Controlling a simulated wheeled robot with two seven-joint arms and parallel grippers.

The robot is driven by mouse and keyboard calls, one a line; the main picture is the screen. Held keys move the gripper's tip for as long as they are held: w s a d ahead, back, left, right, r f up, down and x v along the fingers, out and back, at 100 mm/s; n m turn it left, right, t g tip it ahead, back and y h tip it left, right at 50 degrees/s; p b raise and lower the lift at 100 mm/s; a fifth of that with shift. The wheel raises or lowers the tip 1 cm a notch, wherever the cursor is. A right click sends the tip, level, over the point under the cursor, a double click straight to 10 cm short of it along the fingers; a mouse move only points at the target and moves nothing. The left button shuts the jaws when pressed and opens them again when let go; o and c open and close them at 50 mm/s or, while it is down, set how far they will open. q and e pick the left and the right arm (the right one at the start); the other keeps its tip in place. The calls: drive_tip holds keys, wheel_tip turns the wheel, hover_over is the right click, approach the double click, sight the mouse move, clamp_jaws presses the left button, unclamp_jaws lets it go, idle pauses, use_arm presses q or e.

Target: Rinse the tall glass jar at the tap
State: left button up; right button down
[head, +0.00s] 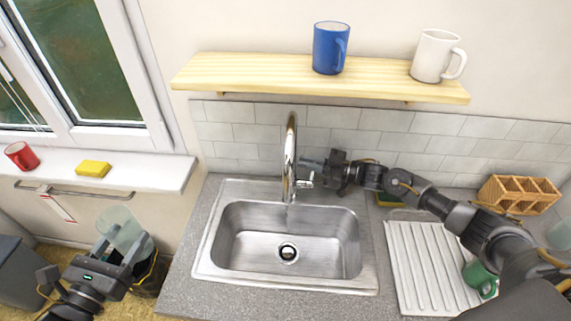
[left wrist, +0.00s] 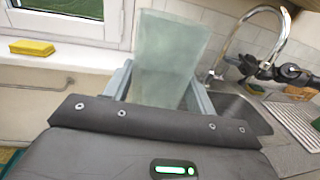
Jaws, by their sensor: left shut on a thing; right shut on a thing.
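The tall glass jar (head: 121,228) is pale, clear and greenish. My left gripper (head: 122,255) is shut on it and holds it up left of the counter, apart from the sink. In the left wrist view the jar (left wrist: 170,60) stands up between the fingers, tilted a little. The chrome tap (head: 290,145) rises behind the steel sink (head: 235,245), its spout over the basin. My right gripper (head: 312,170) is at the tap's right side, shut on its handle (head: 305,183), which it partly covers. I cannot tell whether water runs.
A ribbed drainer (head: 415,260) with a green mug (head: 478,277) and a wooden rack (head: 518,193) are at the right. A shelf (head: 250,72) holds a blue mug (head: 329,50) and white mug (head: 433,55). The windowsill (head: 140,170) bears a red mug (head: 21,155) and yellow sponge (head: 93,169).

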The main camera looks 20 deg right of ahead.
use_arm(q)
drive_tip(key=shift+d+f, duration=0.2)
drive_tip(key=shift+r, duration=0.15)
use_arm(e)
drive_tip(key=shift+s, duration=0.1)
use_arm(q)
drive_tip(key=shift+d, duration=0.1)
use_arm(e)
drive_tip(key=c, duration=1.5)
unclamp_jaws()
